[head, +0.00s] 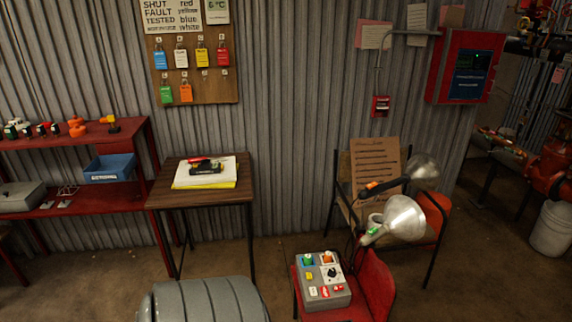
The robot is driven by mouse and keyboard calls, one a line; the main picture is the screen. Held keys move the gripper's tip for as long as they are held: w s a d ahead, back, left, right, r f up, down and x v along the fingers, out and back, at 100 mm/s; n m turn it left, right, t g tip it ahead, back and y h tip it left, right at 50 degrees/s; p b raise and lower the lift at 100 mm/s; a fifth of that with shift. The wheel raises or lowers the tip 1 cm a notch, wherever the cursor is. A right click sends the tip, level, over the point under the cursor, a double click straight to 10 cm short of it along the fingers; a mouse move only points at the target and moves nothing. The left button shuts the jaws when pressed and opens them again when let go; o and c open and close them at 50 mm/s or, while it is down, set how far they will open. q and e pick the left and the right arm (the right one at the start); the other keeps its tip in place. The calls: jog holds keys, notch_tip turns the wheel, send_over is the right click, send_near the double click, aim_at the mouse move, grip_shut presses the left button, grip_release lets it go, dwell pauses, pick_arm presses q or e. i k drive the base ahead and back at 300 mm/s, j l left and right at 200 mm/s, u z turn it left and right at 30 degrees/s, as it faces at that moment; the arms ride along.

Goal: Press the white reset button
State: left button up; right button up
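A grey control box (322,282) sits on the seat of a red chair (374,284) at the lower middle right of the head view. Its top carries a green button (308,260), an orange button (327,258), a black knob (332,272) on a white plate, and small yellow and red parts near the front. The parts are too small for me to single out a white reset button with certainty. Neither of my grippers is in view.
A silver lamp (405,217) stands close behind the box. A wooden table (190,197) holds papers and tools. A grey ribbed rounded object (205,300) is at the bottom. A red shelf (100,200) stands left. Bare floor shows between the table and chair.

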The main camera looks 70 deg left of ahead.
aim_at(313, 291)
jog(key=u, duration=1.8)
